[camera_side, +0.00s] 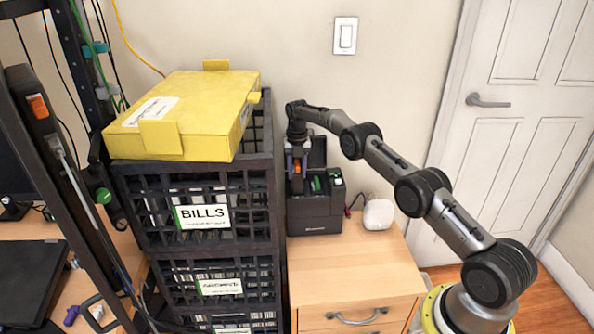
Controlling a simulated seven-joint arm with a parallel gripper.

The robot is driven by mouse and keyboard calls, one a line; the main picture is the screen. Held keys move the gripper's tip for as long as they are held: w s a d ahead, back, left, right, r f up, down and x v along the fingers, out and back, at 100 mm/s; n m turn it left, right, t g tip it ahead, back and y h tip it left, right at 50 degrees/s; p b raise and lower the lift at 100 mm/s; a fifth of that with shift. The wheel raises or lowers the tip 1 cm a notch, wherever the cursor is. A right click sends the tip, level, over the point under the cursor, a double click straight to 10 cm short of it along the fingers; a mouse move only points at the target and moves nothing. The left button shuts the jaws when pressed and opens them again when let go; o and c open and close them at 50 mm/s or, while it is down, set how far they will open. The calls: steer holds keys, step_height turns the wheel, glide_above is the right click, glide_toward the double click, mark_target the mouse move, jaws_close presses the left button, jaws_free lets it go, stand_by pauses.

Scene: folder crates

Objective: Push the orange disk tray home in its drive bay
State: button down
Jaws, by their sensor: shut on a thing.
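The drive unit (318,219) is a black box on the wooden cabinet, with bays opening at its top. The orange disk tray (297,168) shows as a small orange patch on a dark upright body at the unit's left end. My gripper (299,152) points down there and is shut on the tray's upper part. The tray stands higher than the green-marked trays (317,184) to its right. Its lower end is hidden, so I cannot tell how deep it sits in its bay.
Stacked black crates (196,205) labelled BILLS stand close to the left, topped by a yellow folder box (185,115) that rises beside my gripper. A small white device (378,214) sits right of the drive unit. The cabinet's front top (345,270) is clear.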

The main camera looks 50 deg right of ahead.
steer(key=shift+f, duration=0.3)
steer(key=shift+s+r, duration=0.1)
steer(key=shift+r, duration=0.05)
steer(key=shift+r, duration=0.5)
stand_by(0.7)
steer(key=shift+f, duration=0.6)
stand_by(0.5)
steer(key=shift+c, duration=1.9)
jaws_free()
steer(key=shift+f, duration=0.15)
